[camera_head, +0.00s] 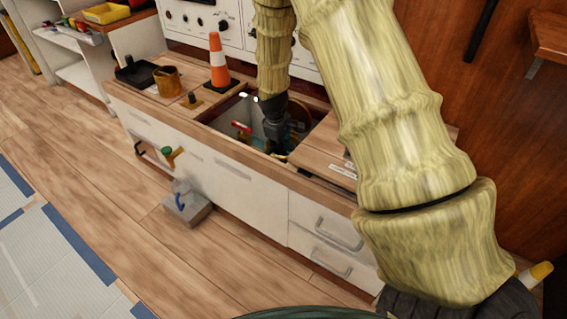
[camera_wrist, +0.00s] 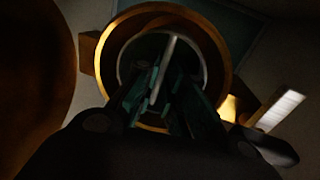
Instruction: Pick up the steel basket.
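My gripper (camera_head: 275,140) points down into an open recess in the bench top. In the wrist view, a round grey vessel with a thin pale bar across it, which looks like the steel basket (camera_wrist: 165,50), sits inside an orange-brown ring. The fingers of my gripper (camera_wrist: 172,88) are apart on either side of the bar. The bar lies closer to the left finger; the dark picture does not show whether they touch. In the head view my gripper and the recess wall hide the basket.
The recess (camera_head: 222,122) has close walls and holds a red-handled part (camera_head: 240,127) and a brown round thing (camera_head: 300,113). An orange cone (camera_head: 218,62) and a brown cup (camera_head: 168,82) stand on the bench to the left. A grey block (camera_head: 187,204) lies on the floor.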

